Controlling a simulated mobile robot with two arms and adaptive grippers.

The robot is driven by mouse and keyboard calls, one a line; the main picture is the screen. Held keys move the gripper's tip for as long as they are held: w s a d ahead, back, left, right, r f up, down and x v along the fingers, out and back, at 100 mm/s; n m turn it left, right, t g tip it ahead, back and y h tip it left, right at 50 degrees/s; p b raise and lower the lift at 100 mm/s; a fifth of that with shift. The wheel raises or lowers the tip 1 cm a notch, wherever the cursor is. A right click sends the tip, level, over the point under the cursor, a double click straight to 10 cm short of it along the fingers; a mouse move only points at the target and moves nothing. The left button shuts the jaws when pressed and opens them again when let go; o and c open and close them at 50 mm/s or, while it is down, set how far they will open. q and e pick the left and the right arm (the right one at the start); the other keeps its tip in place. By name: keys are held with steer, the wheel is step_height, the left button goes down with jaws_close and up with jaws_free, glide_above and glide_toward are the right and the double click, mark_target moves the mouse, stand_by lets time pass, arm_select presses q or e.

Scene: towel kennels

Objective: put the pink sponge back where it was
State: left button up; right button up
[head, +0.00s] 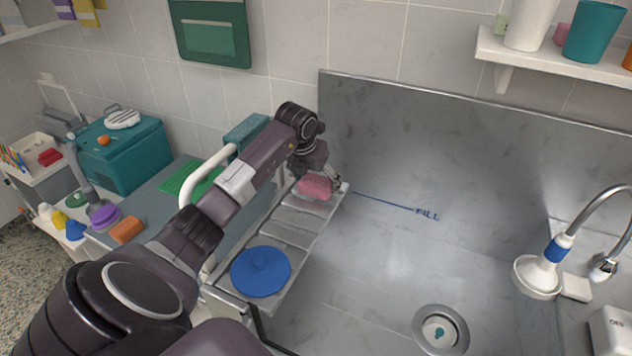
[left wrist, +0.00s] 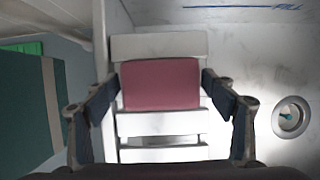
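The pink sponge (head: 315,187) is at the far end of the slatted rack (head: 290,218) on the left side of the sink. In the left wrist view the sponge (left wrist: 160,84) lies over the pale slats (left wrist: 165,123). My left gripper (head: 322,178) is low over that end of the rack. In the left wrist view its two fingers (left wrist: 160,80) stand on either side of the sponge, with what looks like a narrow gap at each side. Whether the sponge rests fully on the slats is hard to tell. My right gripper is not in view.
A blue round lid (head: 261,271) lies on the rack's near end. The steel sink (head: 380,260) with its drain (head: 440,330) is to the right. A teal box (head: 125,155) and an orange block (head: 127,230) are at left. A shelf (head: 560,62) hangs upper right.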

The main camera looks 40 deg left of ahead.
arm_select(q)
steer(key=shift+o, duration=0.4)
steer(key=shift+r, duration=0.1)
steer(key=shift+r, duration=0.25)
steer(key=b+v, duration=0.1)
steer(key=v, duration=1)
steer(key=shift+r, duration=0.35)
steer(key=shift+s, duration=0.1)
